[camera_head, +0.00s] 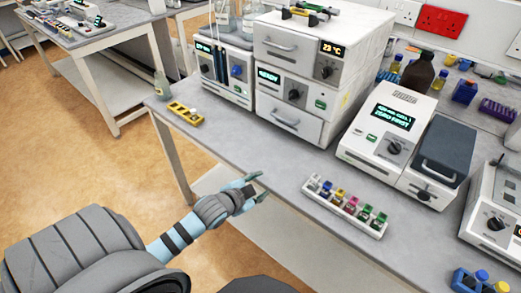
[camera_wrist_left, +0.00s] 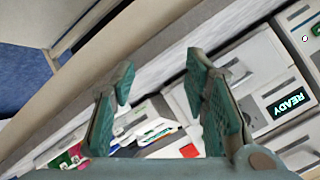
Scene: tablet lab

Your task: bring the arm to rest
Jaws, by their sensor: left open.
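My left gripper (camera_head: 258,186) reaches in from the left in the head view, at the front edge of the lab bench (camera_head: 235,150). Its two green-padded fingers are apart with nothing between them. In the left wrist view the open fingers (camera_wrist_left: 158,105) frame the tilted front of the bench equipment at a distance. My left arm (camera_head: 185,232) extends from the lower left. My right gripper does not show in either view.
A white rack of coloured vials (camera_head: 345,207) stands right of the gripper. A yellow holder (camera_head: 186,113) lies at the bench's left end. Stacked instruments (camera_head: 300,80) and an analyser with a green display (camera_head: 390,130) stand behind. The floor (camera_head: 60,150) at left is clear.

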